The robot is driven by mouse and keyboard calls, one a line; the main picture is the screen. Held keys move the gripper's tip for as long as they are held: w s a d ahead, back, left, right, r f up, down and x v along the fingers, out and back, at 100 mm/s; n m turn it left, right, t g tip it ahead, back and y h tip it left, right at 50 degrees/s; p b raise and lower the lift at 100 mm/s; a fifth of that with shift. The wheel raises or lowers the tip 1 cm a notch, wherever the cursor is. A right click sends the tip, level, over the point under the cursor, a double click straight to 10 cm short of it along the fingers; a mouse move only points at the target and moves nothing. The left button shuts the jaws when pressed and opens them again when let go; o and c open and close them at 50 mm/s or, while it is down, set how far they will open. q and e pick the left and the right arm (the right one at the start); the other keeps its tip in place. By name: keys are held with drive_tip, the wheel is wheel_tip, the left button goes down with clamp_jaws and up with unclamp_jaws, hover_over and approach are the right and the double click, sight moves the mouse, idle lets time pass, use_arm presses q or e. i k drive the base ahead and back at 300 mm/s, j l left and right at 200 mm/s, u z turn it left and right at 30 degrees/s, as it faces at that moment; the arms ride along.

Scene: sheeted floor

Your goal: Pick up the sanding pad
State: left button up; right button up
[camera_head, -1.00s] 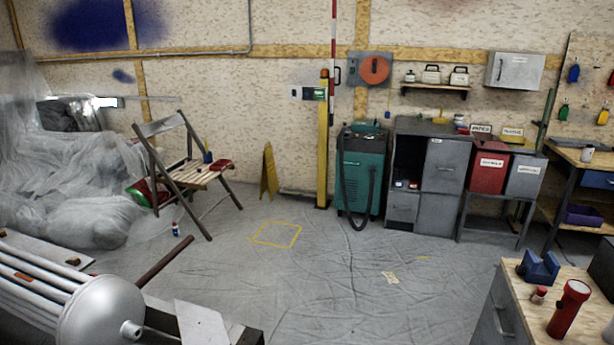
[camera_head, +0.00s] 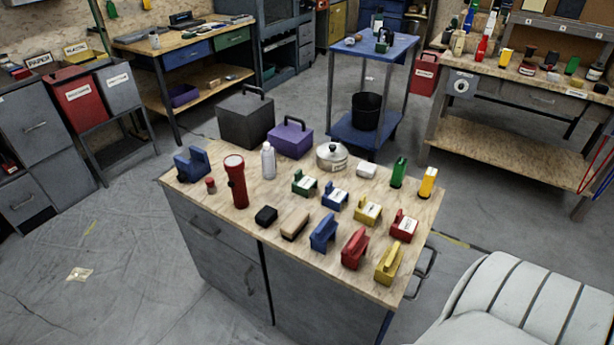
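Neither of my grippers is in view. Several small items stand on the wooden top of a grey cabinet (camera_head: 215,207) in the middle. A tan block with a dark underside (camera_head: 294,225) lies near the front edge and looks most like a sanding pad; I cannot tell for sure. A small black block (camera_head: 265,215) lies just left of it. A blue upright-handled item (camera_head: 323,233) stands to its right, with similar red (camera_head: 355,248) and yellow (camera_head: 389,263) ones beyond.
A red flashlight (camera_head: 236,182) and a white bottle (camera_head: 268,160) stand behind the blocks. Labelled colored holders, including a blue one (camera_head: 334,197), form a row behind. A blue cart (camera_head: 366,125) stands beyond. A pale padded seat (camera_head: 520,305) is at lower right.

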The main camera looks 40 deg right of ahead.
sight(265, 217)
drive_tip(key=i+j+z, duration=0.2)
drive_tip(key=z, duration=0.25)
drive_tip(key=i+j+z, duration=0.3)
drive_tip(key=z, duration=0.15)
drive_tip(key=i+j+z, duration=0.2)
drive_tip(key=j+z, duration=0.25)
drive_tip(key=i+j+z, duration=0.1)
drive_tip(key=j+z, duration=0.25)
drive_tip(key=z, duration=0.15)
